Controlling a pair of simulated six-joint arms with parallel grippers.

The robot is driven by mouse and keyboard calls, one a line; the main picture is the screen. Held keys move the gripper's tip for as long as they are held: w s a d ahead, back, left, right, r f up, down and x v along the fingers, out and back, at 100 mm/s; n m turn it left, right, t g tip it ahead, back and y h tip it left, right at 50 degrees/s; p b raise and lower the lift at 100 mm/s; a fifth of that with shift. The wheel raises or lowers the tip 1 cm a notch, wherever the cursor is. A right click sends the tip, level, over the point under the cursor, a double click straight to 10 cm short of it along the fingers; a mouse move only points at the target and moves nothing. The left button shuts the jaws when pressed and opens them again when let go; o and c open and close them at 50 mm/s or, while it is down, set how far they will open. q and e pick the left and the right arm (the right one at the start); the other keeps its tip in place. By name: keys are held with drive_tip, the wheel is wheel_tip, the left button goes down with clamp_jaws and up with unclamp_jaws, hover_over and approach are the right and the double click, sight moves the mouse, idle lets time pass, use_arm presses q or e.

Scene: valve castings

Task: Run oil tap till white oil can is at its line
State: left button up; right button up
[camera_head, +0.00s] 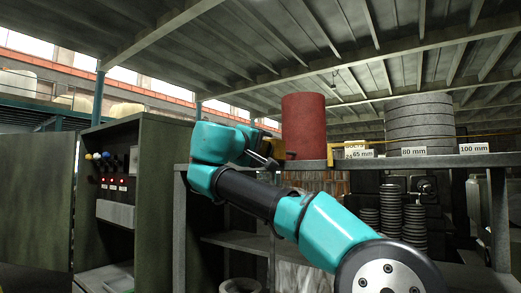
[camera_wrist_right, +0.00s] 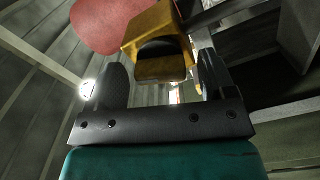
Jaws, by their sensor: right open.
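My right gripper (camera_head: 264,158) is at the end of the teal arm, in front of the shelf and left of a red drum (camera_head: 303,125). In the right wrist view its two dark fingers (camera_wrist_right: 160,62) stand apart, open. A yellow block-shaped part (camera_wrist_right: 158,32) with a dark rounded underside shows in the gap between them; whether it touches either finger I cannot tell. It also shows in the head view as a yellow patch (camera_head: 276,147) behind the gripper. Whether it is the oil tap is not clear. I cannot make out a white oil can or its line. My left gripper is not in view.
A green cabinet (camera_head: 155,165) with an open door, coloured knobs and red lights stands at left. The shelf holds the red drum and a grey ring stack (camera_head: 419,122), with size labels on its edge. More ring stacks (camera_head: 391,212) stand below.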

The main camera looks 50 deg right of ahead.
drive_tip(key=shift+c, duration=0.4)
drive_tip(key=c, duration=0.9)
drive_tip(key=shift+o, duration=0.2)
drive_tip(key=shift+n, duration=2)
drive_tip(key=o, duration=0.9)
drive_tip(key=shift+o, duration=0.2)
